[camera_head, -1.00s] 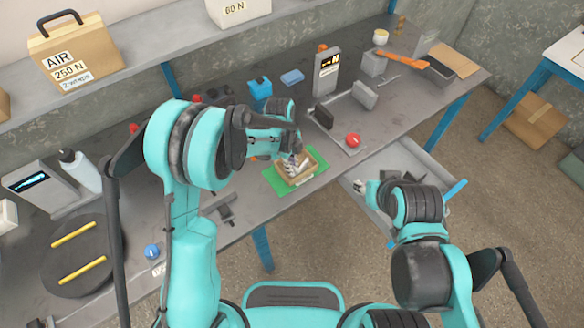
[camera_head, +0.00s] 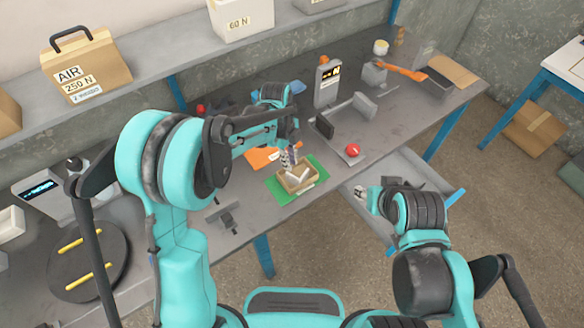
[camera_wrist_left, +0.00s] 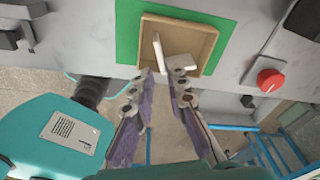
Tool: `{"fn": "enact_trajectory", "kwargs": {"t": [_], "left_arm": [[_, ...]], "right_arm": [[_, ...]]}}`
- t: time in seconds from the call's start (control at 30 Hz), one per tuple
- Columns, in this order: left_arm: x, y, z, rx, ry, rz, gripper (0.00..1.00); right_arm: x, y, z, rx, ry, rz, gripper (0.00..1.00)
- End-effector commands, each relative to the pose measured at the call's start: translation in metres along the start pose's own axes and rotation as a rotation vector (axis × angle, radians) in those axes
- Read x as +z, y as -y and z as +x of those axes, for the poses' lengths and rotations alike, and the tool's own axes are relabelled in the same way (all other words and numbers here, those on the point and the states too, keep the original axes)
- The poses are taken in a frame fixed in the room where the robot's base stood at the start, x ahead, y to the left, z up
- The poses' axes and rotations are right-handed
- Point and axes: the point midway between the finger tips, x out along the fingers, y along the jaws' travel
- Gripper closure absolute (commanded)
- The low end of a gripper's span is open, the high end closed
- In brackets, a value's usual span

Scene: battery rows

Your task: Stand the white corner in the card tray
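The card tray (camera_head: 284,184) is a small tan box on a green mat (camera_head: 318,170) near the bench's front edge. The white corner (camera_head: 299,175) is inside it. In the left wrist view the white corner (camera_wrist_left: 176,61) shows two plates meeting at an angle, one narrow and one broader, within the walls of the tray (camera_wrist_left: 205,45). My left gripper (camera_head: 289,158) is over the tray's far side.
A red button (camera_head: 353,150) stands right of the mat. An orange flat piece (camera_head: 261,158) lies behind the tray, partly behind my left arm. A dark bracket (camera_head: 224,216) lies to the left. The open drawer (camera_head: 412,160) juts out at front right.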

Motion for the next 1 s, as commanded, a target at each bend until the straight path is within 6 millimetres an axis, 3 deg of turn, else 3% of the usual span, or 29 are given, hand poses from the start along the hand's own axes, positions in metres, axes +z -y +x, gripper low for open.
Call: {"fn": "enact_trajectory", "kwargs": {"t": [0.13,0.37,0.53,0.67,0.8,1.0], "left_arm": [[0.000,0.000,-0.023,0.000,0.000,0.000,0.85],[0.000,0.000,-0.031,-0.001,0.000,-0.003,0.85],[0.004,-0.015,-0.052,-0.042,0.021,-0.138,0.85],[0.008,-0.046,-0.088,-0.138,0.050,-0.427,0.85],[0.013,-0.090,-0.124,-0.281,0.055,-0.808,0.85],[0.015,-0.156,-0.149,-0.503,-0.016,-1.334,0.85]], "right_arm": [[-0.004,0.000,-0.006,0.000,0.000,0.000,0.60],[-0.005,0.000,-0.007,0.000,0.000,0.000,0.60],[-0.005,0.000,-0.007,0.000,0.000,0.000,0.60],[-0.005,0.000,-0.007,0.000,0.000,0.000,0.60],[-0.005,0.000,-0.007,0.000,0.000,0.000,0.60],[-0.005,0.000,-0.007,0.000,0.000,0.000,0.60]]}}
